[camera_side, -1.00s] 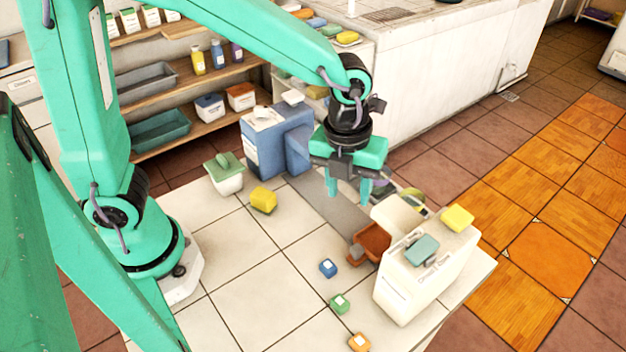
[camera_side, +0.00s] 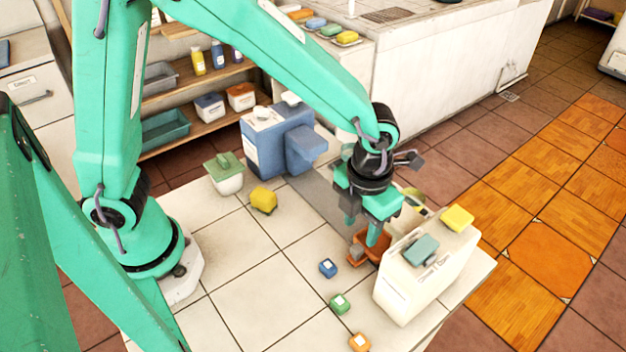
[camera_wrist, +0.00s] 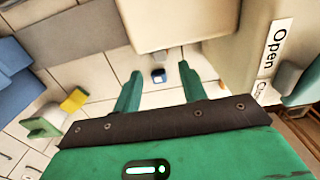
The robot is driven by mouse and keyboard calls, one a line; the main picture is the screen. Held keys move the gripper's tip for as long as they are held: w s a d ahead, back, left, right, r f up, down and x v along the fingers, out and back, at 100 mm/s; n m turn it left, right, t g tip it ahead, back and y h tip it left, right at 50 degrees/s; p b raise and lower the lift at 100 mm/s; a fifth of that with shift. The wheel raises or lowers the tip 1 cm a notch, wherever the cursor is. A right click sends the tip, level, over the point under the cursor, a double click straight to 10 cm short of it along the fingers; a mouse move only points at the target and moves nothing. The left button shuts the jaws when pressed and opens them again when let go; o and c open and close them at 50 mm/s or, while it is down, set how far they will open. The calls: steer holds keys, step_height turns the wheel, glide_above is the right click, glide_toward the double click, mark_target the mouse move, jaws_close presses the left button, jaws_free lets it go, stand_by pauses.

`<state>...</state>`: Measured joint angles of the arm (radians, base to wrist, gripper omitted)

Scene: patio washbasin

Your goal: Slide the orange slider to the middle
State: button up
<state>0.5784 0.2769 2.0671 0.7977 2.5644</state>
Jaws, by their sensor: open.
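An orange-brown tray-like piece (camera_side: 357,252) sits at the left foot of the cream box (camera_side: 415,295) in the side view. It looks like the orange slider, and my gripper partly hides it. A grey strip (camera_side: 318,200) runs from the blue box (camera_side: 265,150) toward it. My gripper (camera_side: 362,232) is open, pointing down, over or just in front of the orange piece. I cannot tell whether a finger touches it.
Small blue (camera_side: 327,268), green (camera_side: 340,303) and orange (camera_side: 359,342) blocks lie in front. A yellow block (camera_side: 263,200) and white-green pot (camera_side: 226,175) stand left. The front-left tiles are clear.

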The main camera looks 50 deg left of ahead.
mark_target(358, 248)
steer(key=shift+f, duration=2.95)
steer(key=shift+c, duration=0.4)
jaws_close()
